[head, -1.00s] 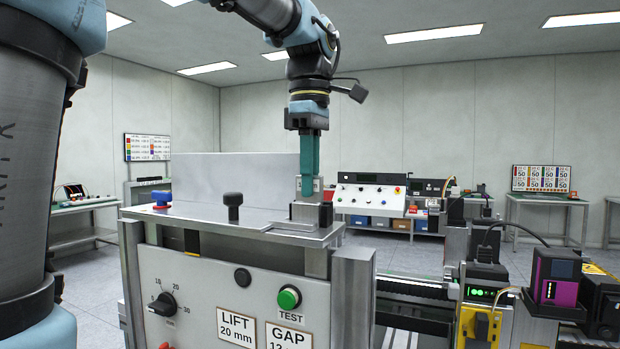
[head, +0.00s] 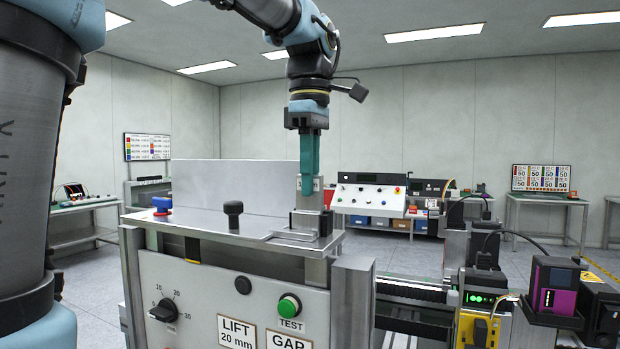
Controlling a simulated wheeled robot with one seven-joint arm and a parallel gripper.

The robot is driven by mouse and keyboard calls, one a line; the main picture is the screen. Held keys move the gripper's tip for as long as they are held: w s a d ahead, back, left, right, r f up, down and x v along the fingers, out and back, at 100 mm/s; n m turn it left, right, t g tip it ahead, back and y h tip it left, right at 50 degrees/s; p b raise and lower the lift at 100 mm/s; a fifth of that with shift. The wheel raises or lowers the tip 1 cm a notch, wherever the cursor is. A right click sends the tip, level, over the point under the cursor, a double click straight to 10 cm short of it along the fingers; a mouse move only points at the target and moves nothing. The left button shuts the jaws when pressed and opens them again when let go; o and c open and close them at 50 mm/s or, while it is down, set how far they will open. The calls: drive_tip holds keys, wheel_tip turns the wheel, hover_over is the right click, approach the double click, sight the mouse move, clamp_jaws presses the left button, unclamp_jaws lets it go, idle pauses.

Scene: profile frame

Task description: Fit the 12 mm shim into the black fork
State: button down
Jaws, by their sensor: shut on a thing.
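My gripper (head: 309,158), with long teal fingers, points straight down over the right end of the metal bench top. It is shut on a small grey piece (head: 318,184), taken to be the 12 mm shim, which shows beside the fingertips. The fingers hide most of it. Just below, a grey metal block and a small dark part (head: 327,222) stand at the bench's right edge. I cannot tell whether the dark part is the black fork, or whether the shim touches anything there.
A light upright panel (head: 215,182) stands behind. The front panel (head: 190,278) carries a dial and a green TEST button (head: 289,305). Equipment with a rail stands at right.

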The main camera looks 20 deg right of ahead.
drive_tip(key=shift+r+p, duration=1.3)
drive_tip(key=shift+r, duration=1.55)
